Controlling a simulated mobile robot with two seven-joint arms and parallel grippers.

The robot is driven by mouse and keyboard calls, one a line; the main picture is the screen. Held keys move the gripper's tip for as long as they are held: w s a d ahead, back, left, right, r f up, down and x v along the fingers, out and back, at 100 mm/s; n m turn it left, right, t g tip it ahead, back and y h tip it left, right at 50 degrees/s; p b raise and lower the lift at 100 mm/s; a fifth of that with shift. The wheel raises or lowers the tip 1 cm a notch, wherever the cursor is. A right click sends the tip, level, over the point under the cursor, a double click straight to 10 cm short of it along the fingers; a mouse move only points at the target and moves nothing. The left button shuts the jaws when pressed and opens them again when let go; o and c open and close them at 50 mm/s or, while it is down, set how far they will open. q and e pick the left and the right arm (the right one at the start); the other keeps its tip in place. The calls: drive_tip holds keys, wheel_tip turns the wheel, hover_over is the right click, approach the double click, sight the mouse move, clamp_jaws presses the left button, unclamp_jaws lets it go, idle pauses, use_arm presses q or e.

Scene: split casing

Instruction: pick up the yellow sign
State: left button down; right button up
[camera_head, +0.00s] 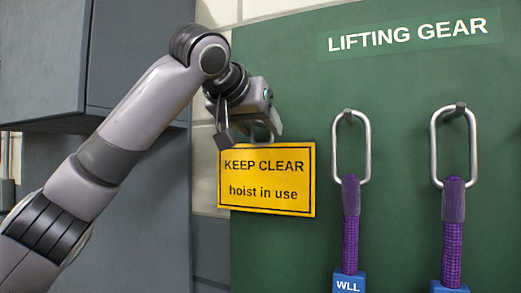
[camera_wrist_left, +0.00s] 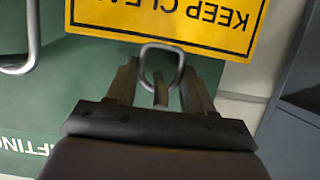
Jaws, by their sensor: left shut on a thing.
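The yellow sign (camera_head: 266,180) reads "KEEP CLEAR hoist in use" and hangs against the green board near its left edge, slightly tilted. In the left wrist view the sign (camera_wrist_left: 165,18) shows upside down and partly cut off. A grey metal loop (camera_wrist_left: 147,48) stands at its top edge, with a peg (camera_wrist_left: 160,96) showing within it. My left gripper (camera_head: 250,134) is at the sign's top edge. In the wrist view its fingers (camera_wrist_left: 158,82) are on both sides of the loop, shut on it. The exact contact is partly hidden. My right gripper is not in view.
The green board (camera_head: 400,85) is headed "LIFTING GEAR". Two purple slings (camera_head: 351,215) with steel links hang on pegs right of the sign, with blue tags below. A grey cabinet (camera_head: 45,65) stands at the left, beside my left arm.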

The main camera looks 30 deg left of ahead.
use_arm(q)
drive_tip(key=shift+r, duration=0.15)
drive_tip(key=shift+r, duration=0.7)
drive_tip(key=s+d+b, duration=0.1)
drive_tip(key=s+b, duration=0.5)
drive_tip(key=s, duration=1.2)
drive_tip(key=shift+b, duration=0.3)
drive_tip(key=shift+f, duration=0.1)
